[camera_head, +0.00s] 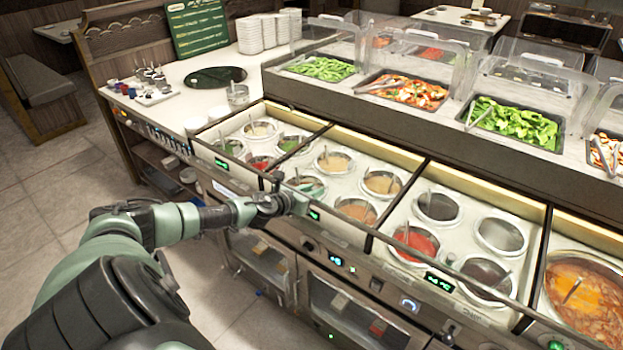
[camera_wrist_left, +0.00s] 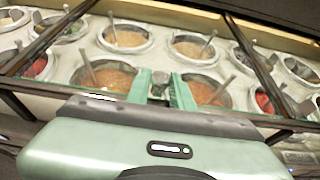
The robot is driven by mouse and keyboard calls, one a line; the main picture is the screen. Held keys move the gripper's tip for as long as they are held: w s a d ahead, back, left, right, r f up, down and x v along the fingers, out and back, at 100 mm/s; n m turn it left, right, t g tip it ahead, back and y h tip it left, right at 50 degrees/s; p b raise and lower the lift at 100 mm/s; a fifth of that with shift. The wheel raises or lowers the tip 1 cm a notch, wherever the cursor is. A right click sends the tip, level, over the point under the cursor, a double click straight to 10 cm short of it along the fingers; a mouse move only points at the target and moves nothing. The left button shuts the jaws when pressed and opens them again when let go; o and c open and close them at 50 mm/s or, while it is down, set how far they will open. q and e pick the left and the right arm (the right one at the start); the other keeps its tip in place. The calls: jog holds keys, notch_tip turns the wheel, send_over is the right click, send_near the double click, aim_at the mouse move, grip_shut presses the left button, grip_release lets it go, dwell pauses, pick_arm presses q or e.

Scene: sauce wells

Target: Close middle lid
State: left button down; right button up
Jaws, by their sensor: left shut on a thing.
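The middle sauce section (camera_head: 335,188) has several round wells of orange-brown sauce with spoons, which also show in the wrist view (camera_wrist_left: 165,60). I look straight onto the sauces, and I cannot make out a clear pane over them. My left gripper (camera_head: 295,201) is at the front edge of this section, near its left side. In the wrist view, its two green fingers (camera_wrist_left: 160,92) are shut on a small grey handle (camera_wrist_left: 160,78), which seems to be the middle lid's. The fingers hide part of it. My right gripper is not in view.
The left section (camera_head: 228,128) and right section (camera_head: 462,205) also hold sauce wells, split off by dark dividers. A soup pot (camera_head: 590,300) is at far right. Food trays under clear covers (camera_head: 440,40) stand behind. The floor in front (camera_head: 225,290) is free.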

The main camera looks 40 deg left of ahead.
pick_arm(q)
jog(key=shift+s+f, duration=0.1)
jog(key=shift+f, duration=0.05)
jog(key=c, duration=1.4)
grip_release()
jog(key=shift+o, duration=0.8)
jog(key=shift+s, duration=0.25)
jog(key=b+v, duration=0.1)
jog(key=v, duration=0.6)
jog(key=shift+s+r, duration=0.3)
jog(key=shift+r, duration=0.05)
